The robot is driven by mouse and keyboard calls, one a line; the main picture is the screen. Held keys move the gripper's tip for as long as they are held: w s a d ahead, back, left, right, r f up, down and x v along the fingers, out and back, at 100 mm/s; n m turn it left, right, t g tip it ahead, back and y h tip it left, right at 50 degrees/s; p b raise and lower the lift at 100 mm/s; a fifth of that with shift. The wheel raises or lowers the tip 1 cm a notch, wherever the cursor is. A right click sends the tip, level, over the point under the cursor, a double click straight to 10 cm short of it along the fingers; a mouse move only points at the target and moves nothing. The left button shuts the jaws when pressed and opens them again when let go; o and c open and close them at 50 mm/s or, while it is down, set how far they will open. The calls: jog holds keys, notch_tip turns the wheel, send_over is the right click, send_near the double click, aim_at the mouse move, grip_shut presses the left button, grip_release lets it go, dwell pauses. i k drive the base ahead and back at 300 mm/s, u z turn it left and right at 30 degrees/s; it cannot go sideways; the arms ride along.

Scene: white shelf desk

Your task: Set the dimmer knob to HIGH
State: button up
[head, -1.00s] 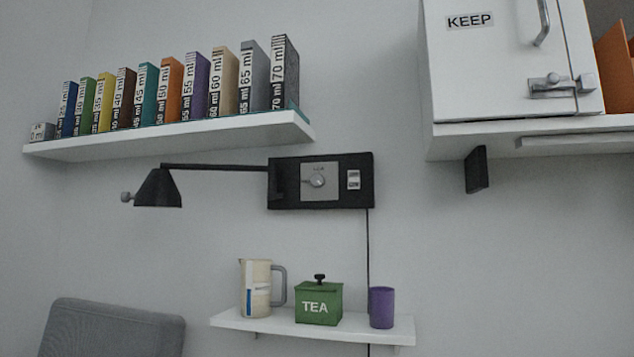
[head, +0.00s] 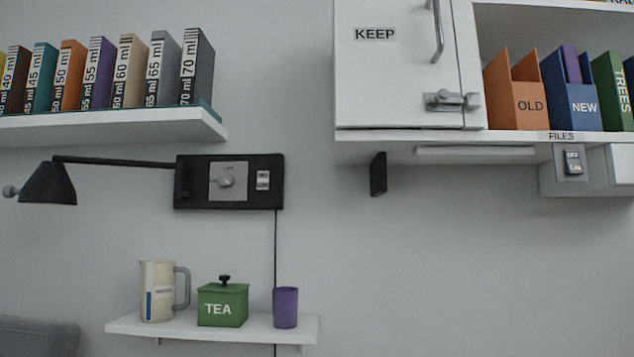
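The dimmer knob (head: 227,181) is a small round silver knob on a grey square plate (head: 214,194). The plate sits on a black wall box (head: 270,197), and the lettering above the knob is too small to read surely. A small white labelled switch (head: 263,180) is on the box, right of the plate. A black swing-arm lamp (head: 48,184) extends left from the box. My gripper is not in view.
Below the box, a white shelf (head: 262,328) holds a jug (head: 158,290), a green TEA box (head: 222,304) and a purple cup (head: 286,307). A book shelf (head: 110,128) is above left. A KEEP cabinet (head: 390,85) and black bracket (head: 378,174) are at right.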

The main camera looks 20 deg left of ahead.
aim_at(227, 180)
jog(key=z, duration=2.15)
jog(key=k, duration=1)
jog(key=u, duration=2.2)
